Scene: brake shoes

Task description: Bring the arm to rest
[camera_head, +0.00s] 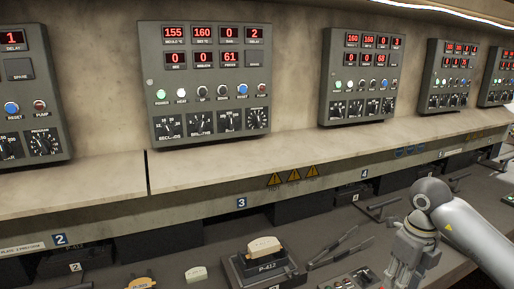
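My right arm comes in from the right, bends at a grey joint and points down. My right gripper (400,272) is at the lower right, above the dark bench near a small control box. Its fingertips are small and run to the bottom edge, so its opening and any contents cannot be made out. My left gripper is not in view. A beige brake shoe (264,246) sits on a dark block marked P-412 (268,266), left of my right gripper and apart from it. A pale piece (196,273) lies on the bench farther left.
A yellowish piece (140,284) is cut by the bottom edge. Dark tong-like handles (340,250) lie between the block and my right arm. The control box (352,280) has buttons. Control panels (205,80) line the wall above a beige ledge (230,168) with warning signs.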

